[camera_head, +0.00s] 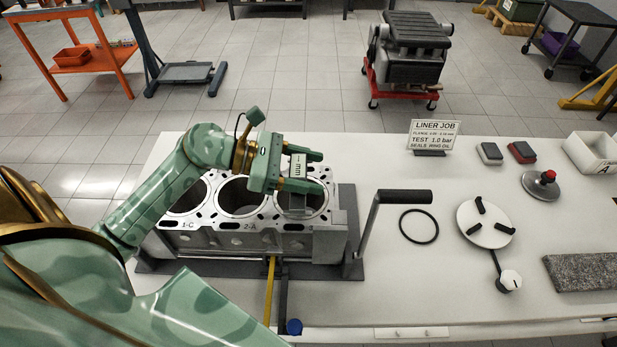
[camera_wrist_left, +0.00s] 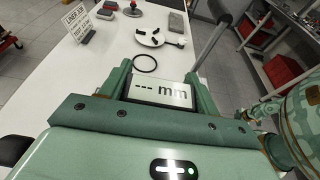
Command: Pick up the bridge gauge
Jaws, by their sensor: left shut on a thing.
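My left gripper (camera_head: 312,171) reaches in from the left over the right-hand bore of the engine block (camera_head: 240,238). It is shut on the bridge gauge (camera_head: 298,166), whose pale display reads "--- mm". The gauge's grey lower part shows beneath the fingers, over that bore. I cannot tell whether it touches the block's top face. In the left wrist view the gauge (camera_wrist_left: 160,92) sits between the two green fingers of the gripper (camera_wrist_left: 160,85), display facing the camera. My right gripper is not in view.
A crank handle (camera_head: 403,196) stands just right of the block. Beside it lie a black ring (camera_head: 419,226) and a white disc (camera_head: 486,223) with black pads. A "LINER JOB" sign (camera_head: 434,135) stands behind.

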